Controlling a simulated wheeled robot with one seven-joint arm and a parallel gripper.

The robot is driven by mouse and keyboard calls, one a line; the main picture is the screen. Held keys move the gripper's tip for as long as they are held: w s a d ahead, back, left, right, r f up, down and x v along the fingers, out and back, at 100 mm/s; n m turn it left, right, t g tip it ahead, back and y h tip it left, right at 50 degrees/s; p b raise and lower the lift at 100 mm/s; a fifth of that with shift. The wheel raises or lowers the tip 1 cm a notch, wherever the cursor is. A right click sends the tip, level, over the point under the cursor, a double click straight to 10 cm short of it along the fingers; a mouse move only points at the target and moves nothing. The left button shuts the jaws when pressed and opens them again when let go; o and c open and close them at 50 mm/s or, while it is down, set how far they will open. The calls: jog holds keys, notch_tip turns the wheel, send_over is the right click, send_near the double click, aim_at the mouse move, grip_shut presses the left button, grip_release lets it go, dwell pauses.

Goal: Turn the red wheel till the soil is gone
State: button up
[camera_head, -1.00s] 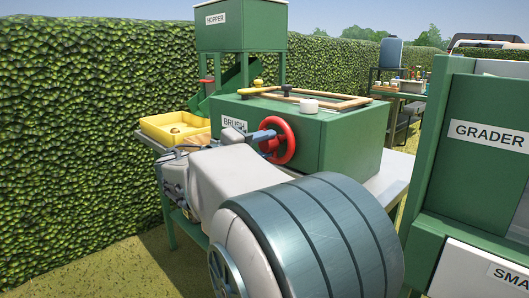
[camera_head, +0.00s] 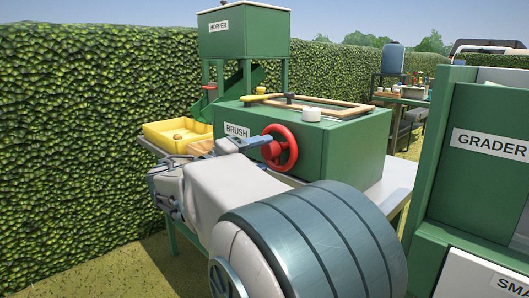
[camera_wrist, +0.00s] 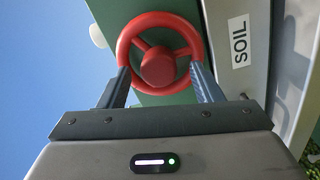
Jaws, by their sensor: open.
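The red wheel (camera_head: 279,147) is upright on the side of the green box labelled BRUSH (camera_head: 350,140). In the wrist view the wheel (camera_wrist: 158,67) faces me, with its round hub and spokes. My gripper (camera_wrist: 160,71) is open, its two dark fingers spread at the left and right of the lower rim. Contact with the rim cannot be told. In the head view my gripper (camera_head: 254,142) points at the wheel's left side, partly hidden by my wrist. A white SOIL label (camera_wrist: 239,41) shows right of the wheel. No soil can be made out.
A yellow tray (camera_head: 176,136) with small items stands left of the box, below the green hopper (camera_head: 242,34). A wooden frame (camera_head: 340,108) and a white round knob (camera_head: 312,114) are on top. The green grader (camera_head: 490,150) stands close on the right; a hedge (camera_head: 90,130) lines the left.

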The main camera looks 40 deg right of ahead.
jog(key=a+p, duration=0.2)
jog(key=a, duration=1)
jog(key=shift+s+p, duration=0.25)
jog(key=shift+p, duration=0.1)
dwell(0.4)
jog(key=s+r+n+y+p, duration=0.25)
jog(key=s+y+p, duration=0.65)
jog(key=p, duration=0.9)
jog(key=s+a+r+t+y+p, duration=0.2)
jog(key=a+r+y+p, duration=0.7)
jog(key=p, duration=0.8)
jog(key=s+a+r, duration=0.1)
jog(key=a, duration=0.2)
jog(key=shift+s, duration=0.25)
